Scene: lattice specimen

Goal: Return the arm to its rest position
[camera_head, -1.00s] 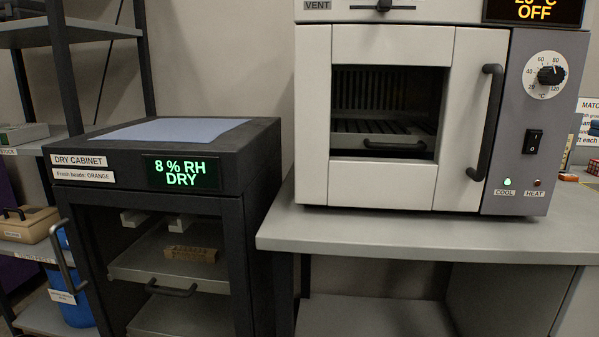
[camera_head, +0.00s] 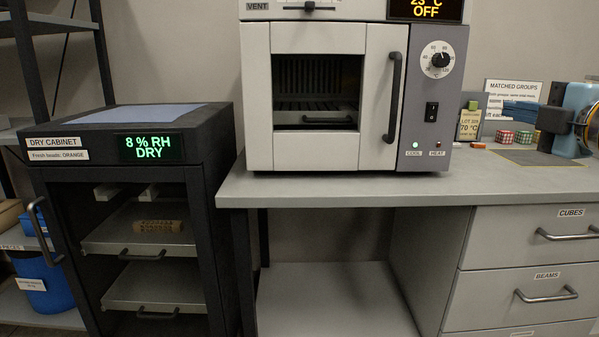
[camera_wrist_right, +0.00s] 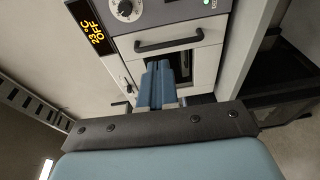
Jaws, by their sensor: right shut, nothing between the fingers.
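My right gripper (camera_head: 506,110) is at the right of the head view, above the bench and pointing left towards the oven. Its blue fingers are together with nothing between them. In the right wrist view the closed fingers (camera_wrist_right: 157,70) stand in front of the oven (camera_wrist_right: 178,50), apart from it as far as I can tell. My left gripper is not in view. The oven (camera_head: 310,155) stands on the bench, its door closed, with a rack behind the window. Its display (camera_head: 427,10) reads OFF and its green COOL light is lit.
The dry cabinet (camera_head: 90,133) stands left of the bench (camera_head: 330,188) and holds a tan block (camera_head: 158,226) on a shelf. Checkered cubes (camera_head: 504,136), a yellow-edged mat (camera_head: 535,158), a LOT card (camera_head: 469,125) and a MATCHED GROUPS sign (camera_head: 499,90) are near my right gripper. Drawers (camera_head: 500,255) are below.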

